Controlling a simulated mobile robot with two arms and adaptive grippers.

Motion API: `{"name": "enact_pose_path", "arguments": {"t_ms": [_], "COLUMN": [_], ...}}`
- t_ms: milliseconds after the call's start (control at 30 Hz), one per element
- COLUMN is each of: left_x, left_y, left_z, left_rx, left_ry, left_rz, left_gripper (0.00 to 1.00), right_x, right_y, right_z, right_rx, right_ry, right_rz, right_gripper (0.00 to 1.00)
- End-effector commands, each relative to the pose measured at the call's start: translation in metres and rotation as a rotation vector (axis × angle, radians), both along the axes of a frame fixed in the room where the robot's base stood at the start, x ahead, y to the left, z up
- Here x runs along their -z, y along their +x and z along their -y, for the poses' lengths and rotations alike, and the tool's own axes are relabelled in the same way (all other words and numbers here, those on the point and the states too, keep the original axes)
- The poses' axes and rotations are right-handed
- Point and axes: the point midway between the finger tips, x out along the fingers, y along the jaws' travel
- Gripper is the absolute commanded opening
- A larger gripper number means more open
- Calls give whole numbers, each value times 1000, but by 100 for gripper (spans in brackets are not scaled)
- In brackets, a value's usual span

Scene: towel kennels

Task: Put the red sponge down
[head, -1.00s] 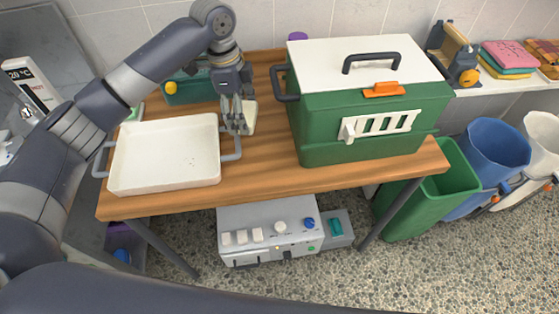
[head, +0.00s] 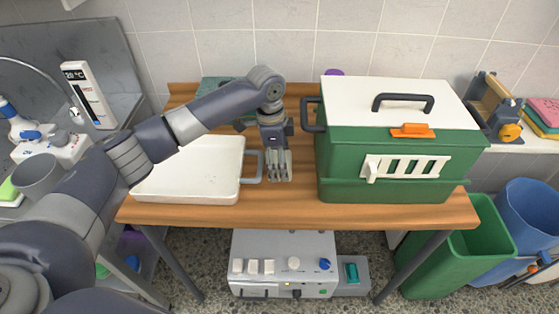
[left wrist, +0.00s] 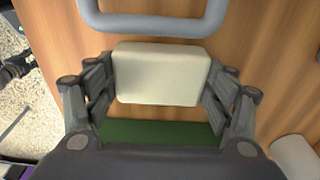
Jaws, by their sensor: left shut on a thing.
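My left gripper (head: 279,174) points down over the wooden table, between the white tray (head: 190,195) and the green box (head: 340,160). In the left wrist view its fingers (left wrist: 160,92) are shut on a cream, rounded block (left wrist: 160,74), one finger at each end. The held block looks cream, not red. In the head view the fingers hide most or all of it. Whether it touches the table (head: 300,214) is unclear. The tray's grey handle (left wrist: 150,25) lies just beside the block. My right gripper is out of view.
The green box has a white lid (head: 350,93) and stands close on the gripper's right. A green bin (head: 470,250) and a blue bin (head: 525,220) stand right of the table. Coloured pads (head: 545,112) are stacked on the right-hand ledge. Bare wood shows along the front edge.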

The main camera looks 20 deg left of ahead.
Motion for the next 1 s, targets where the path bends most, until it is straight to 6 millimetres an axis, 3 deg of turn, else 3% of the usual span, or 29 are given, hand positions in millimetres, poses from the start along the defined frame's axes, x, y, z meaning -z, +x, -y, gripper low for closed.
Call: {"name": "enact_pose_path", "arguments": {"t_ms": [433, 467, 533, 1000], "left_x": [9, 10, 10, 8], "left_y": [0, 0, 0, 0], "left_z": [0, 0, 0, 0], "left_rx": [1, 1, 1, 1], "left_ry": [0, 0, 0, 0], "left_rz": [0, 0, 1, 1], "left_gripper": [57, 78, 94, 96], "right_x": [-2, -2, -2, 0], "right_y": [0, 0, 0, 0], "right_z": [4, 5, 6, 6], "right_rx": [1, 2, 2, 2], "right_ry": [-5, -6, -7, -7], "right_rz": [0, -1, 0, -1], "right_gripper": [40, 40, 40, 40]}}
